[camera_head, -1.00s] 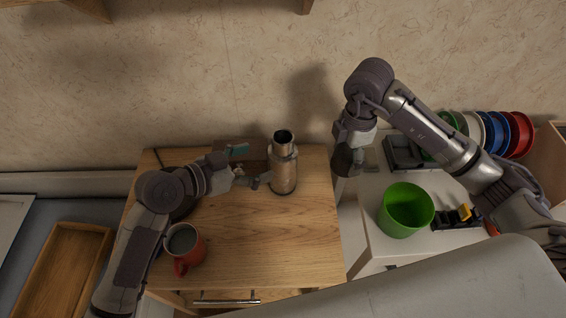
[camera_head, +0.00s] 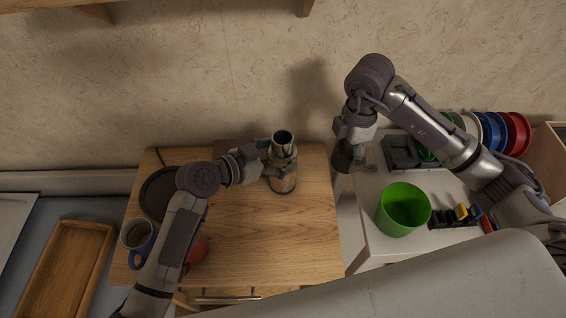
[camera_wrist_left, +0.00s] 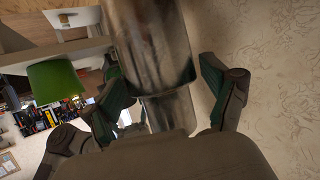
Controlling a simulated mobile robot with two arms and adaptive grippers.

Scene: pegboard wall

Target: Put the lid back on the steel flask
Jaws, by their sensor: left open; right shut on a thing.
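The steel flask (camera_head: 283,180) stands upright near the back right of the wooden cabinet top, its mouth open and dark. My left gripper (camera_head: 273,158) is at the flask, its fingers apart on either side. In the left wrist view the flask body (camera_wrist_left: 155,50) passes between the spread fingers of my left gripper (camera_wrist_left: 162,90), with a gap visible at the right finger. My right gripper (camera_head: 349,146) is shut on a dark grey piece, apparently the lid (camera_head: 345,158), right of the flask; its shape is partly hidden.
A blue mug (camera_head: 138,236), a dark round plate (camera_head: 157,190) and a red mug (camera_head: 198,252), partly behind my left arm, are on the cabinet's left. A green bin (camera_head: 404,210) and grey tray (camera_head: 400,153) stand on the white table at right.

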